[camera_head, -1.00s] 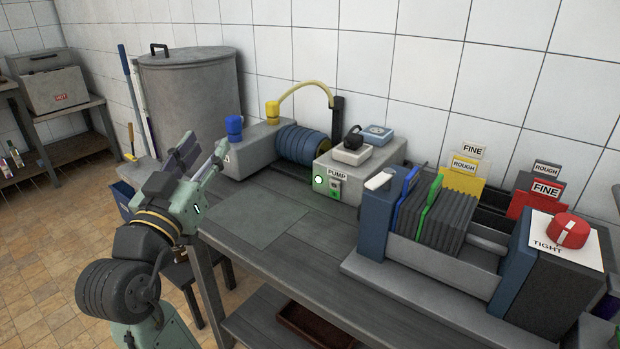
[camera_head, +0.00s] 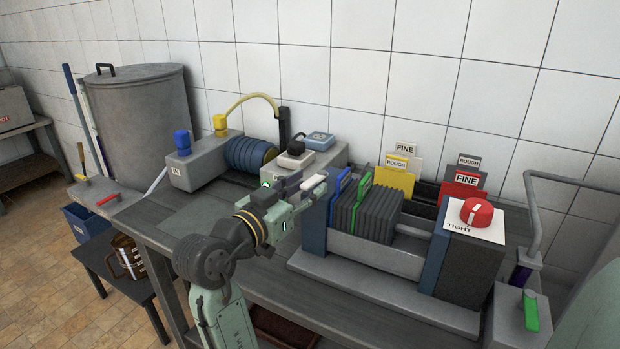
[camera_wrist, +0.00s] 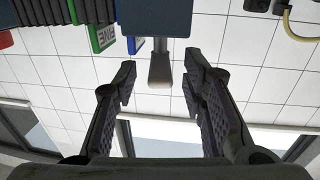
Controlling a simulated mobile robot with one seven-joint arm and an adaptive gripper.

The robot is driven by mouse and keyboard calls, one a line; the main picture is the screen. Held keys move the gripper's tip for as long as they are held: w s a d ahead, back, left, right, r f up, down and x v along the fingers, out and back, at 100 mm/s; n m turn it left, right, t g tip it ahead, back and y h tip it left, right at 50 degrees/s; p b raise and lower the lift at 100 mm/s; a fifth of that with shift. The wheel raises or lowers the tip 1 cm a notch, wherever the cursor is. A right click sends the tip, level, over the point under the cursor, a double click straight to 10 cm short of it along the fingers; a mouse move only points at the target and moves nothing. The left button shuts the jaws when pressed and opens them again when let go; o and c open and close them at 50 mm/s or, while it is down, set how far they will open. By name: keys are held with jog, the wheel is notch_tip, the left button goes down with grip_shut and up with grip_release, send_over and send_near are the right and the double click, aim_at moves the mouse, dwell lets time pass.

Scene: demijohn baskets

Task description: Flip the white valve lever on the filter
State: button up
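The filter (camera_head: 372,254) is a press on the bench with blue end blocks and a stack of grey plates. In the wrist view its white valve lever (camera_wrist: 160,72) sticks out from the dark blue end block (camera_wrist: 155,17), between my open fingers and apart from both. My gripper (camera_wrist: 159,66) is open and empty around the line of the lever. In the head view my gripper (camera_head: 318,184) is at the top of the left blue end block (camera_head: 313,232).
The pump box (camera_head: 325,156) stands close behind my gripper, with a black-handled item and a blue box on top. Green and blue plate handles (camera_head: 357,193) rise just right of it. A red knob (camera_head: 476,213) tops the right block.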

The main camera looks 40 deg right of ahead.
jog(key=shift+x, duration=1)
grip_shut()
